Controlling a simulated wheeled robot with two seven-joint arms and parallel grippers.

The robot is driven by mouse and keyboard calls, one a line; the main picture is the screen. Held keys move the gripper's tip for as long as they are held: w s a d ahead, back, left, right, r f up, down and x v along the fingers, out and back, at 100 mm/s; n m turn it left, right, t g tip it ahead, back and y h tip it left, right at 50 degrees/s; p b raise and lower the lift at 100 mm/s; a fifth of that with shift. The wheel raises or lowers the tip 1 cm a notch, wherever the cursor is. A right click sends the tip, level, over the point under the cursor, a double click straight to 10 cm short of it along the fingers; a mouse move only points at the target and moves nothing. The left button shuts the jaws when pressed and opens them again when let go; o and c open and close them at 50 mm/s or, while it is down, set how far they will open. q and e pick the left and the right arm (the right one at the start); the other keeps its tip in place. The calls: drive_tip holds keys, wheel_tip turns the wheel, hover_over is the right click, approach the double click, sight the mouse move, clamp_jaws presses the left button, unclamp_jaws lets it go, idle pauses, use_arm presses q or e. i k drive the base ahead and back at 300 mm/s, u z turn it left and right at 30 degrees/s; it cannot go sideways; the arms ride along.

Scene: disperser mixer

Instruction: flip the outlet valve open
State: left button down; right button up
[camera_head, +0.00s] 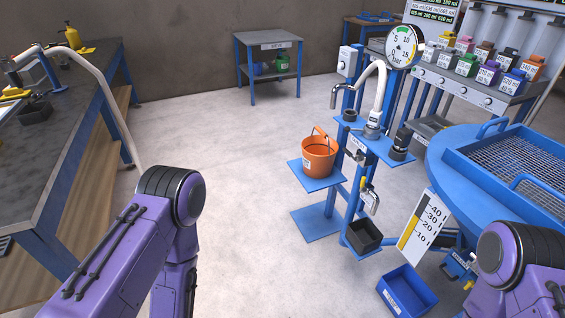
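A blue valve-like fitting (458,266) with yellow parts sits low on the side of the round blue vessel (437,150) at the right. It is small and partly cut off by my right arm, so its handle position is unclear. A second, metal tap (370,198) with a yellow lever is on the blue stand (352,215), above a small black bin (363,236). I cannot tell for certain which is the outlet valve. My purple arms show at lower left and lower right. Both grippers are out of view.
A blue bin (407,290) stands on the floor below the vessel. A level scale (421,228) leans beside it. An orange bucket (319,157) sits on the stand's shelf. A workbench (60,165) runs along the left. The floor between is clear.

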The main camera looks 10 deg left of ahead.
sight(358, 159)
drive_tip(key=u, duration=0.3)
drive_tip(key=i, duration=1.05)
drive_tip(key=z, duration=0.85)
drive_tip(key=k, duration=0.6)
drive_tip(key=u, duration=0.5)
drive_tip(key=i, duration=0.4)
